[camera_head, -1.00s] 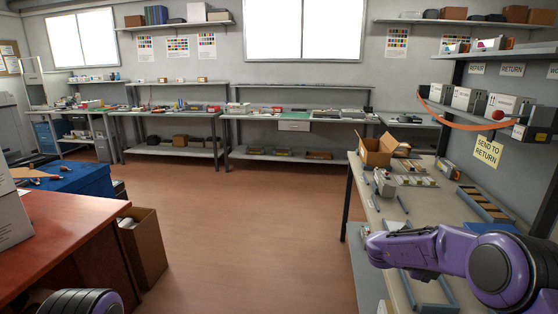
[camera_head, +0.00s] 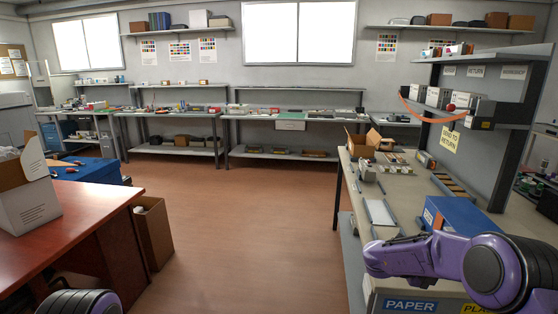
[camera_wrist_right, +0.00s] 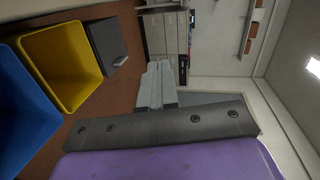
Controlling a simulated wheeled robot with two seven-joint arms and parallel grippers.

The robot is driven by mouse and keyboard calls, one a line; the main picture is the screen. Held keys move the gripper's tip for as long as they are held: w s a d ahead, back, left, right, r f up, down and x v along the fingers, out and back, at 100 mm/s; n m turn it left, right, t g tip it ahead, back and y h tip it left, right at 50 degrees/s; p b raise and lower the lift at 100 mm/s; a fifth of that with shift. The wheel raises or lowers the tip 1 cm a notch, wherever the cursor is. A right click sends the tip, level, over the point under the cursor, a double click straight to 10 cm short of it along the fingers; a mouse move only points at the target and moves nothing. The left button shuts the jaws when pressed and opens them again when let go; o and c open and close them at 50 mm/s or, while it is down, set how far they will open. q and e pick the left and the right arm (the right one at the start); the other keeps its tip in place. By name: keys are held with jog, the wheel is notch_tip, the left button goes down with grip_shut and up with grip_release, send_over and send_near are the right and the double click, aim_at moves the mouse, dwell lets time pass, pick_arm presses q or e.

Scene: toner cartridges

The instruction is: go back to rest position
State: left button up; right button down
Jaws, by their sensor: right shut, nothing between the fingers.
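My right arm (camera_head: 440,262) is purple and comes in at the lower right of the head view, bent in front of the workbench. In the right wrist view, my right gripper (camera_wrist_right: 158,72) has its pale grey fingers together with nothing between them. Only a purple rounded piece of my left arm (camera_head: 80,303) shows at the bottom left of the head view. My left gripper is out of view.
A workbench (camera_head: 352,192) with a blue box (camera_head: 455,218) stands on the right, under shelves. A red-brown table (camera_head: 90,207) with a carton (camera_head: 28,205) is on the left. Open floor (camera_head: 240,230) lies between. A yellow bin (camera_wrist_right: 60,68) and blue bin (camera_wrist_right: 22,105) show in the wrist view.

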jog(key=s+a+f+n+t+y, duration=0.1)
jog(key=s+a+f+n+t, duration=0.15)
jog(key=f+n, duration=0.4)
jog(key=s+a+f+n+t+y, duration=0.1)
jog(key=s+a+f+n+t, duration=0.1)
jog(key=f+n+t, duration=0.35)
jog(key=s+a+f+n+t+y, duration=0.2)
jog(key=s+f+n, duration=0.1)
jog(key=f+n, duration=0.45)
jog(key=s+a+f+n+g+y, duration=0.1)
jog(key=s+a+f+n+y, duration=0.25)
jog(key=s, duration=0.55)
jog(key=s+a+f+n+g+y, duration=0.2)
jog(key=s+a+f+n, duration=0.15)
jog(key=s, duration=0.45)
jog(key=s+a+f+n+g+y, duration=0.1)
jog(key=s+a+f+n+y, duration=0.2)
jog(key=s, duration=0.6)
pick_arm(q)
notch_tip(320, 180, down, 10)
jog(key=b, duration=1)
jog(key=shift+w+f, duration=0.25)
pick_arm(e)
notch_tip(320, 180, down, 11)
jog(key=shift+s+d+g, duration=0.3)
jog(key=shift+n+h, duration=0.25)
